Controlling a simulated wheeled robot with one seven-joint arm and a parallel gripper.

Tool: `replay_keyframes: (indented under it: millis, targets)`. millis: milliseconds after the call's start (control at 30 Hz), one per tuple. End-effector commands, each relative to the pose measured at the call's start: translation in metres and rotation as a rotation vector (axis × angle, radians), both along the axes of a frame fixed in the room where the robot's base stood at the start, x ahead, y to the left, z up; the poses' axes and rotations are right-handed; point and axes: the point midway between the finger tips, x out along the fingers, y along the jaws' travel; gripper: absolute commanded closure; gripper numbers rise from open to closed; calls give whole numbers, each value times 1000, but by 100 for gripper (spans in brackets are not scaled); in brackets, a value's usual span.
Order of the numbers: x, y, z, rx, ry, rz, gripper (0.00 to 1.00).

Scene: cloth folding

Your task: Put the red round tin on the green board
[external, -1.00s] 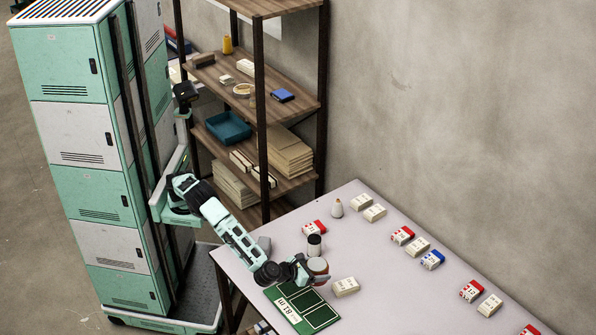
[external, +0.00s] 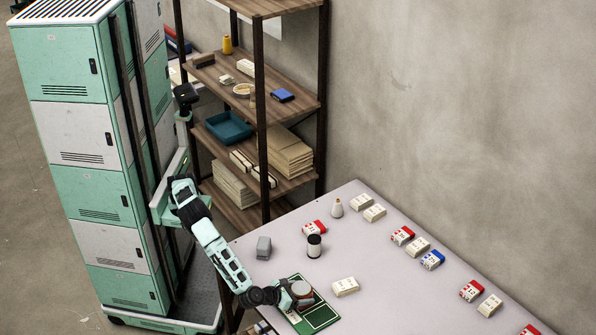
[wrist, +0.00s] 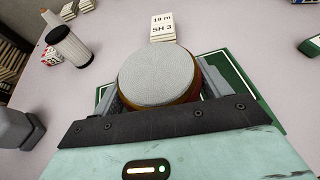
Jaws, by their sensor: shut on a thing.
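The round tin (external: 301,289) has a pale grey top and a reddish-brown side. In the wrist view the tin (wrist: 156,76) sits between the two fingers. My gripper (external: 298,294) is shut on it and holds it upright over the green board (external: 321,317). The board also shows behind and beside the tin in the wrist view (wrist: 240,83). The tin and gripper hide part of the board. I cannot tell whether the tin's base touches the board.
Several red, blue and cream boxes line the wall side. The table (external: 400,300) is clear between.

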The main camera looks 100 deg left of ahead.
Motion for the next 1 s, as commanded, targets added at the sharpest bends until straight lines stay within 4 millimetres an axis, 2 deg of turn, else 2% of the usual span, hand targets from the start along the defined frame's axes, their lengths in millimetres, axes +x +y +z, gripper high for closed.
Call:
replay_keyframes:
  millis: [100, 467, 500, 567, 900, 1000]
  targets:
    - [1, 0, -13, 1, -2, -1, 65]
    - [1, 0, -16, 0, -1, -1, 65]
    - [0, 0, -17, 0, 0, -1, 18]
    - [0, 0, -17, -1, 1, -1, 2]
    - [0, 0, -14, -1, 1, -1, 2]
    - [-7, -6, -10, 0, 1, -2, 2]
